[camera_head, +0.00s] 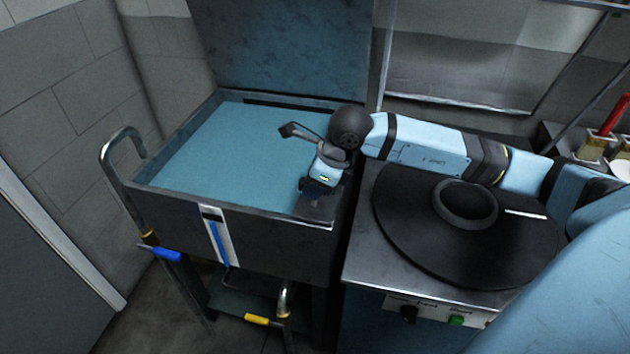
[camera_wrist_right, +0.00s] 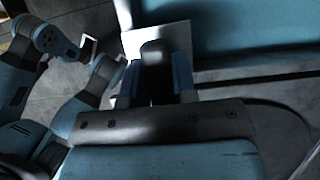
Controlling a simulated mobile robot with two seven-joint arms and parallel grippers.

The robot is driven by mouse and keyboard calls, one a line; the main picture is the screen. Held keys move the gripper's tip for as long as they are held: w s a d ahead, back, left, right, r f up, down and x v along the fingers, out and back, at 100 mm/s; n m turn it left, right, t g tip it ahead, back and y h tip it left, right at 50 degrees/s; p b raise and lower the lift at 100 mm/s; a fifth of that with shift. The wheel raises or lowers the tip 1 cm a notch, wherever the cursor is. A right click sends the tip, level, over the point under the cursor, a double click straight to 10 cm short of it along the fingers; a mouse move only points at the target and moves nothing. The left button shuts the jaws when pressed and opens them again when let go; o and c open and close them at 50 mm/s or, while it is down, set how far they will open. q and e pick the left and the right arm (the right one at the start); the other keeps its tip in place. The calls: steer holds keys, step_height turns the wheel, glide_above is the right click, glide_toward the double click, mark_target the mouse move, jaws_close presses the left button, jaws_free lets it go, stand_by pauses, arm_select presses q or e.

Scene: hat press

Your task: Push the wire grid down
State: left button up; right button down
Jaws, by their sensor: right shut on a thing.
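The wide steel basin (camera_head: 260,238) has a flat light-blue interior (camera_head: 225,150). I cannot make out separate wires of a grid there. My right gripper (camera_head: 316,188) points down at the basin's front right corner, over a grey plate-like patch (camera_head: 315,208). In the wrist view my right gripper (camera_wrist_right: 155,85) is shut on a dark upright piece (camera_wrist_right: 154,62), with a pale plate behind it. I cannot tell whether this piece belongs to the wire grid. The gripper hides that corner in the head view. My left gripper is not clearly in view.
A raised blue lid (camera_head: 290,45) stands behind the basin. A bent metal handle (camera_head: 122,140) is at its left. A round black hotplate (camera_head: 470,245) with a ring on it is at the right, under my right arm. A tiled wall is close on the left.

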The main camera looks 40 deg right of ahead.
steer(key=shift+s+f, duration=0.1)
steer(key=shift+f, duration=0.5)
steer(key=c, duration=0.9)
jaws_free()
steer(key=shift+d+r, duration=0.1)
steer(key=shift+r, duration=0.4)
steer(key=v, duration=1.3)
steer(key=shift+p, duration=0.4)
steer(key=shift+f, duration=0.1)
